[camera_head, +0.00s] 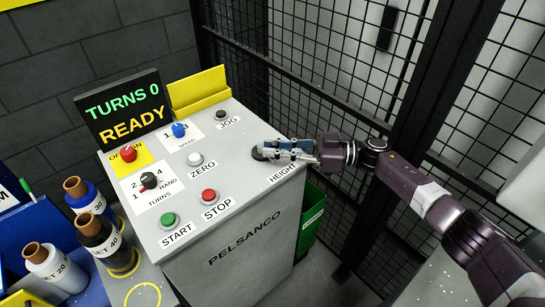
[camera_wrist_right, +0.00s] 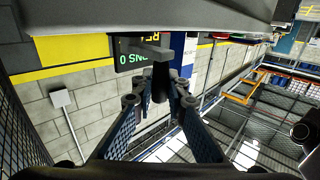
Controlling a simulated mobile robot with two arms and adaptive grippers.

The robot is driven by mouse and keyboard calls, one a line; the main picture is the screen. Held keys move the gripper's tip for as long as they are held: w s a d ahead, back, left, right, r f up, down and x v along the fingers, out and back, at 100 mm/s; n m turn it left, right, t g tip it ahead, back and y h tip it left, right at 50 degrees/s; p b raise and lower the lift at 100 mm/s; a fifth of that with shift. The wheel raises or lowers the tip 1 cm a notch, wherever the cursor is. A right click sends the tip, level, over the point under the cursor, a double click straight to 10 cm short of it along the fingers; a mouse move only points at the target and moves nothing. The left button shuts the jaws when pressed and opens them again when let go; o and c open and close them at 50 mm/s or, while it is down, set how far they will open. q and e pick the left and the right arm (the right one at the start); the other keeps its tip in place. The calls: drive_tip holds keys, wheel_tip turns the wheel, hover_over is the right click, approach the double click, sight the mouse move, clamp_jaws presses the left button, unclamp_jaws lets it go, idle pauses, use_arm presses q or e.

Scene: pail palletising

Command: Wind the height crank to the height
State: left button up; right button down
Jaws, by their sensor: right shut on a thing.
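The height crank (camera_head: 258,154) is a dark round hub at the right edge of the grey console top, above the HEIGHT label. My right gripper (camera_head: 272,152) reaches in from the right, low over it. Its fingers are shut on the crank and hide most of it, including the handle. In the right wrist view the gripper (camera_wrist_right: 158,88) has its fingers close together, near a grey bar (camera_wrist_right: 148,51) that looks like part of the crank. The display (camera_head: 122,108) reads TURNS 0 and READY. My left gripper is not in view.
The console (camera_head: 250,235) carries a red START-side STOP button (camera_head: 208,196), a green START button (camera_head: 168,219), a white ZERO button (camera_head: 195,159) and several knobs. Bottles (camera_head: 98,236) stand at the left. A black mesh fence (camera_head: 330,80) rises behind my right arm. A green bin (camera_head: 312,215) stands beside the console.

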drive_tip(key=shift+w+d+r, duration=0.1)
idle(0.4)
drive_tip(key=c, duration=1.9)
unclamp_jaws()
